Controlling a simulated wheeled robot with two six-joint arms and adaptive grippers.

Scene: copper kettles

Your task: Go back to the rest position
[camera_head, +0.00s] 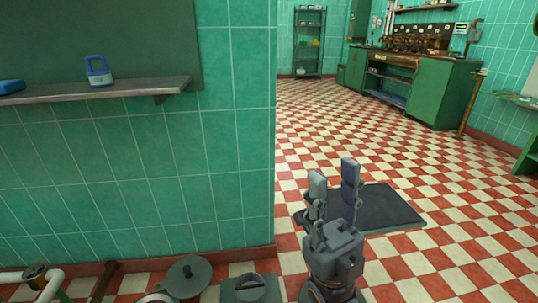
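My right gripper (334,178) points upward in the lower middle of the head view, in front of the checkered floor. Its two fingers stand apart with a gap between them, and nothing shows in the gap. A dark flat mat (390,208) lies on the floor behind it in the picture. My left gripper is not in view.
A green tiled wall (150,170) with a metal shelf (135,87) fills the left; a blue padlock-shaped object (99,72) stands on the shelf. Green cabinets (440,92) stand far right. Grey round objects (187,277) lie low near the wall. Open checkered floor (460,185) stretches right.

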